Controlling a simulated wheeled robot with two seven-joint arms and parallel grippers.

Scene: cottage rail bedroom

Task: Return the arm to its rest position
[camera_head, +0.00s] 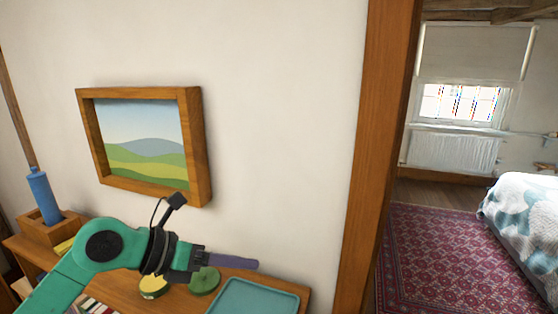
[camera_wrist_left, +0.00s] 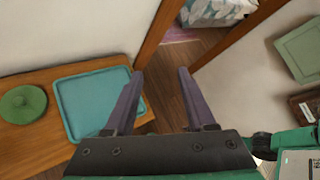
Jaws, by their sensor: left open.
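My left arm comes in from the lower left in the head view, green with a dark wrist. Its left gripper (camera_head: 256,263) is above the wooden shelf top (camera_head: 124,263), in front of the wall. In the left wrist view the two purple fingers of the left gripper (camera_wrist_left: 161,74) stand apart with nothing between them. Beyond them are floor and a doorway. The right gripper is not in view.
A teal tray (camera_head: 238,300) and a round green lidded item (camera_head: 204,280) sit on the shelf top near the gripper. A blue bottle (camera_head: 43,196) stands in a wooden box (camera_head: 52,229). A framed landscape picture (camera_head: 143,143) hangs behind. A wooden door post (camera_head: 374,150) stands right.

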